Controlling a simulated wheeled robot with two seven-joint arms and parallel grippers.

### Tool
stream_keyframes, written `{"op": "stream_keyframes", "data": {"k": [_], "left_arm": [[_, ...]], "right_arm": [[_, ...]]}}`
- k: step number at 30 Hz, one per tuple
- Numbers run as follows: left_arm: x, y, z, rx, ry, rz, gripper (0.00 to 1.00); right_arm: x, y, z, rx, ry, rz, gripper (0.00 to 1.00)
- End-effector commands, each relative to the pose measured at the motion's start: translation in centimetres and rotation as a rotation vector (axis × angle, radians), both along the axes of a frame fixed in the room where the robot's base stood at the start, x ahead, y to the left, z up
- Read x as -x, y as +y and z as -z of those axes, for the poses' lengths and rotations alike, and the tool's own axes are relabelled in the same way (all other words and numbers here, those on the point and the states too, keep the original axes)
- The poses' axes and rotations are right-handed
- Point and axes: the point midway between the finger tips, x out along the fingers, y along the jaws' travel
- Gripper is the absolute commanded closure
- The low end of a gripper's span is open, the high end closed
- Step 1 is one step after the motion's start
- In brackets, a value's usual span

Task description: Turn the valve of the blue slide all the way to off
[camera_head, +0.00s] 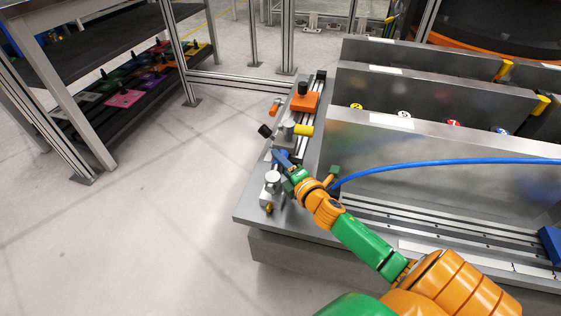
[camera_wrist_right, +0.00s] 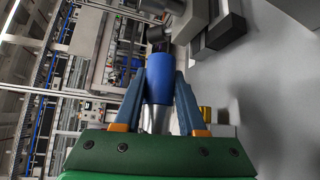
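The blue slide's valve shows in the right wrist view as a blue cylindrical handle (camera_wrist_right: 158,80) with silver metal below it. My right gripper (camera_wrist_right: 160,82) has one finger on each side of this handle. No clear gap shows at the tips, but I cannot tell whether they press on it. The gripper hides much of the blue slide there. My left gripper is not in view.
Behind my right gripper are a yellow handle (camera_head: 303,130) and an orange slide (camera_head: 304,101) with a black knob. A blue hose (camera_head: 430,162) arches to the right before upright metal plates (camera_head: 410,150). Open floor (camera_head: 160,210) lies left; a shelf (camera_head: 130,95) holds coloured parts.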

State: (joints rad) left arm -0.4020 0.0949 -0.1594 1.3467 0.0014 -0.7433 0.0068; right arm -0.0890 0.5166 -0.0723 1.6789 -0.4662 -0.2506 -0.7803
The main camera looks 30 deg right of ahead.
Motion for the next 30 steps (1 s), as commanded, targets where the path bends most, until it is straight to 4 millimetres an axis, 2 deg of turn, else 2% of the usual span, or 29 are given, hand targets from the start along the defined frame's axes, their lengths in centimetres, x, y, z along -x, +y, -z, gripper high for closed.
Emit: {"op": "stream_keyframes", "data": {"k": [1, 3, 30], "left_arm": [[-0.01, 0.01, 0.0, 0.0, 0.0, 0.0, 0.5], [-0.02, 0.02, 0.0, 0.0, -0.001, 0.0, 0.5], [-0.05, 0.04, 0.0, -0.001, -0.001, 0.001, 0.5]], "right_arm": [[-0.01, 0.02, -0.03, 0.0, -0.001, 0.0, 0.82], [0.0, 0.02, -0.03, 0.0, -0.001, 0.0, 1.0], [0.0, 0.02, -0.03, 0.002, -0.001, -0.001, 1.0]]}}
